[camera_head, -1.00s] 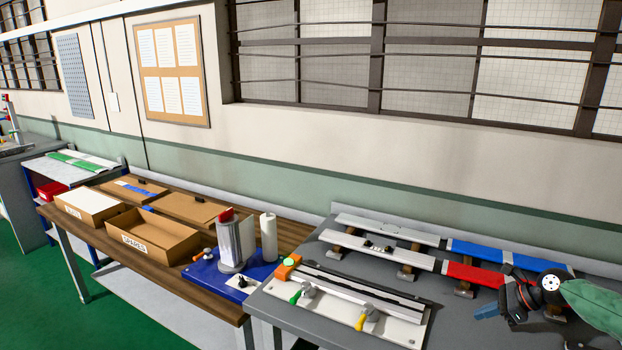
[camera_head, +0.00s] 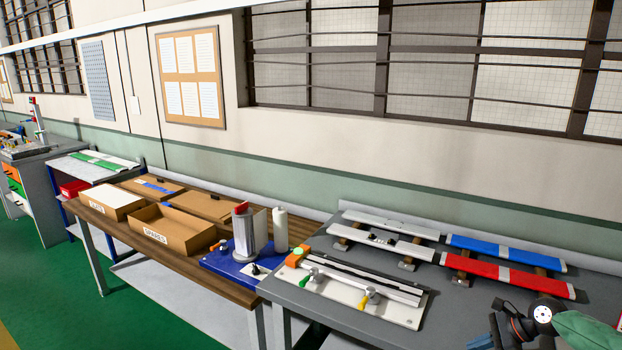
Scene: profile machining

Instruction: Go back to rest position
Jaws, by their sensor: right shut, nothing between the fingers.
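My right gripper (camera_head: 484,341) shows at the bottom right, with its dark wrist and green arm cover coming in from the right edge. Its fingers are shut, with nothing seen between them. It is in front of the grey table's right part, below the red profile (camera_head: 504,275) in the picture and apart from it. My left gripper is out of view.
The grey table (camera_head: 455,315) bears a blue profile (camera_head: 500,252), bare profiles (camera_head: 390,225) and a clamping jig (camera_head: 355,293). A wooden table to the left holds a blue fixture (camera_head: 232,263) and an open cardboard box (camera_head: 170,235). Green floor is clear at left.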

